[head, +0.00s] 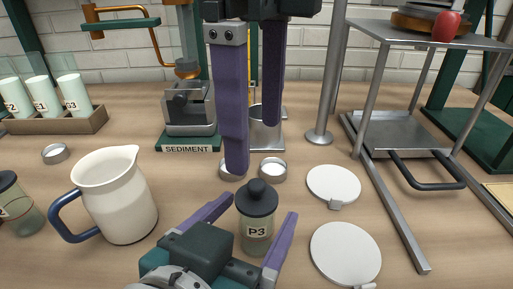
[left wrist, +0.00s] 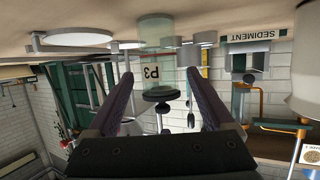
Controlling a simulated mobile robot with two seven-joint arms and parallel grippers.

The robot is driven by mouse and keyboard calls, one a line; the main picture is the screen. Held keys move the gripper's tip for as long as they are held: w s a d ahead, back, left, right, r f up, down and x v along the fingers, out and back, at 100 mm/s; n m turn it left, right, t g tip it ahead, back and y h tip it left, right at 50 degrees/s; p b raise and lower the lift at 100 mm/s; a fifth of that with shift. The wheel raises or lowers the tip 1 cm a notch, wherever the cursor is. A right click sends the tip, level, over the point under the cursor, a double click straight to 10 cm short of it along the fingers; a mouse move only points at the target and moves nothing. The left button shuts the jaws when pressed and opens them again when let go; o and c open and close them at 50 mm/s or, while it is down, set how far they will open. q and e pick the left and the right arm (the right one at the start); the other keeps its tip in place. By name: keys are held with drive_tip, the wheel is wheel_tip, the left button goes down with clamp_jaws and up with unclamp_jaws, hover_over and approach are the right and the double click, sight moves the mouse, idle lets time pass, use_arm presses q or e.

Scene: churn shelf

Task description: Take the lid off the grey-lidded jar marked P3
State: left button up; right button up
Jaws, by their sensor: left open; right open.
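The jar marked P3 (head: 257,232) stands upright on the table with its dark grey knobbed lid (head: 258,198) on. My left gripper (head: 260,206) is open in the head view, one finger on each side of the jar. In the left wrist view the jar (left wrist: 157,35) appears upside down, with its lid (left wrist: 160,94) between the open fingers and apparent gaps on both sides. My right gripper (head: 254,147) hangs open and empty from above, behind the jar's lid. Whether either finger touches the jar is not clear.
A cream pitcher (head: 115,200) stands left of the jar. Two white discs (head: 345,255) (head: 333,183) lie to the right. Small metal dishes (head: 272,170) sit behind. The SEDIMENT stand (head: 188,140) is at the back, and a metal rack (head: 405,130) stands at the right.

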sight(261, 184)
use_arm(q)
drive_tip(key=shift+x, duration=0.85)
drive_tip(key=shift+c, duration=0.3)
clamp_jaws()
use_arm(e)
drive_tip(key=shift+o, duration=0.9)
drive_tip(key=shift+s, duration=0.15)
drive_tip(key=shift+s+d+r+y, duration=0.15)
drive_tip(key=shift+s+r+y, duration=0.1)
drive_tip(key=shift+y, duration=0.15)
drive_tip(key=d+r+t+y, duration=0.1)
drive_tip(key=d+r+y, duration=0.1)
drive_tip(key=d+r, duration=0.1)
drive_tip(key=x, duration=1.1)
drive_tip(key=shift+s+f, duration=0.15)
drive_tip(key=shift+f, duration=0.15)
